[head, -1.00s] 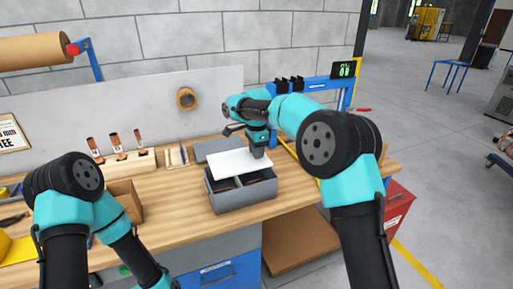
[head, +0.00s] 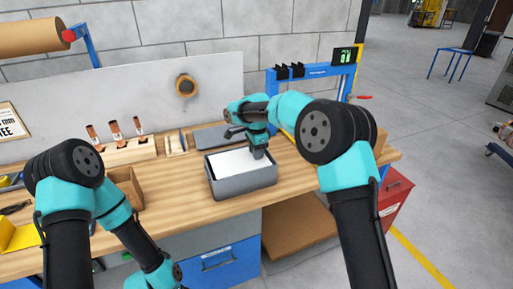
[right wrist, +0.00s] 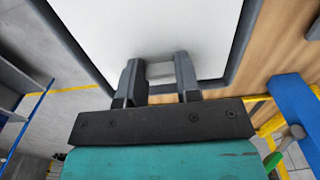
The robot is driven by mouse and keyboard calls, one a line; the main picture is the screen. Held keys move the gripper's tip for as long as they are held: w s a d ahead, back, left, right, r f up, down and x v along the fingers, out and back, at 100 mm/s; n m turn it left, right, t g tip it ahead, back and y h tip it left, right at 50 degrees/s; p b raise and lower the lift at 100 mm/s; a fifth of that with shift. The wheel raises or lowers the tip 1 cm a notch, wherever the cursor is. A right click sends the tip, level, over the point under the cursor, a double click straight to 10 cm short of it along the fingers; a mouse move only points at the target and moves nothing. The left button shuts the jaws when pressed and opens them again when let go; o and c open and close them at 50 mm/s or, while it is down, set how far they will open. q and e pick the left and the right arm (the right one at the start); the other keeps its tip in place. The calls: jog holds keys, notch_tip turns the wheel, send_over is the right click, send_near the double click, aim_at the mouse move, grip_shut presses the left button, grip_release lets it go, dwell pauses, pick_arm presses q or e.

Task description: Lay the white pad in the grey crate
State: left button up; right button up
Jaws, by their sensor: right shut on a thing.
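The white pad (head: 232,162) lies flat inside the grey crate (head: 245,183), within its rim, and hides what is beneath it. My right gripper (head: 258,153) is at the crate's right end, shut on the pad. In the right wrist view the fingers (right wrist: 160,70) close on a small pale tab at the pad's edge. The pad (right wrist: 150,25) fills most of the crate opening there, with the dark crate rim (right wrist: 236,50) around it. Whether the pad rests on the contents cannot be told. My left gripper is out of view; only its arm shows at left.
A grey lid-like panel (head: 212,137) lies behind the crate. The wooden bench (head: 180,205) is clear in front of the crate.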

jog(key=shift+f, duration=0.45)
jog(key=shift+f, duration=0.85)
dwell(1.9)
jog(key=o, duration=1)
notch_tip(320, 180, up, 18)
jog(key=shift+f, duration=0.25)
dwell(0.6)
